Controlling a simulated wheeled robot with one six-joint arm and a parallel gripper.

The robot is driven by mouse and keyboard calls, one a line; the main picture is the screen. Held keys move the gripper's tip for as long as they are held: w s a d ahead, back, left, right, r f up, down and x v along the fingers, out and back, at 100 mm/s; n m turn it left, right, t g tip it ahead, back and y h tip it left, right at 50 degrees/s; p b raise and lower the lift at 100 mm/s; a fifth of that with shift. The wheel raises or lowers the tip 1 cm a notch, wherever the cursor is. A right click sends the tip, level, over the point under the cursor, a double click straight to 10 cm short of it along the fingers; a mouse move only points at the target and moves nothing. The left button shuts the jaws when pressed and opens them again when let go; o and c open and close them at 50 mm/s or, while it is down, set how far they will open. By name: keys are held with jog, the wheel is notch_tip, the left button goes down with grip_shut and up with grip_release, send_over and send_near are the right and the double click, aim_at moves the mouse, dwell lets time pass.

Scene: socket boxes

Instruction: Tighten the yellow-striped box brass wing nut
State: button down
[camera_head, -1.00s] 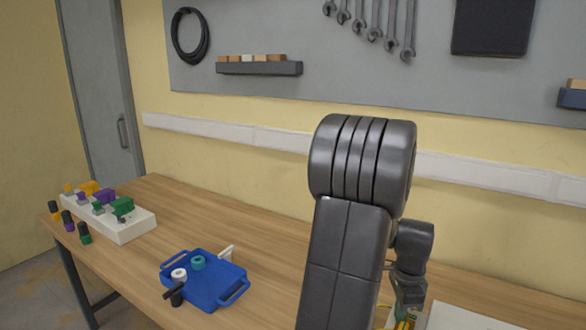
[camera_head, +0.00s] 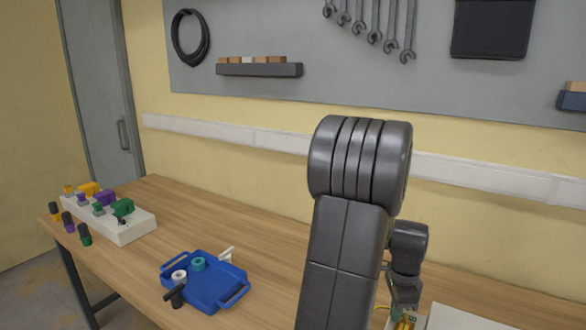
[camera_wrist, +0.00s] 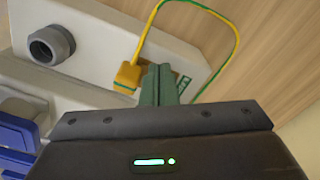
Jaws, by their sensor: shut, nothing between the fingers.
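In the wrist view a pale box (camera_wrist: 95,30) carries a round grey threaded fitting (camera_wrist: 50,45). A yellow lug (camera_wrist: 128,75) on a yellow-green wire (camera_wrist: 196,6) lies at the box's near edge. My gripper (camera_wrist: 158,70) is shut and empty, its greenish fingers pointing at the box just right of the lug. A small green-and-yellow patch (camera_wrist: 184,84) shows beside the fingers. I cannot make out the brass wing nut, which may be hidden behind the fingers. In the head view my arm covers most of this area.
A blue tray (camera_head: 236,283) with round parts stands on the wooden table (camera_head: 270,235). A white block (camera_head: 130,230) with coloured plugs is at the far left. Blue edges (camera_wrist: 15,140) show at the wrist view's lower left.

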notch_tip(320, 180, up, 6)
jog(key=p, duration=0.4)
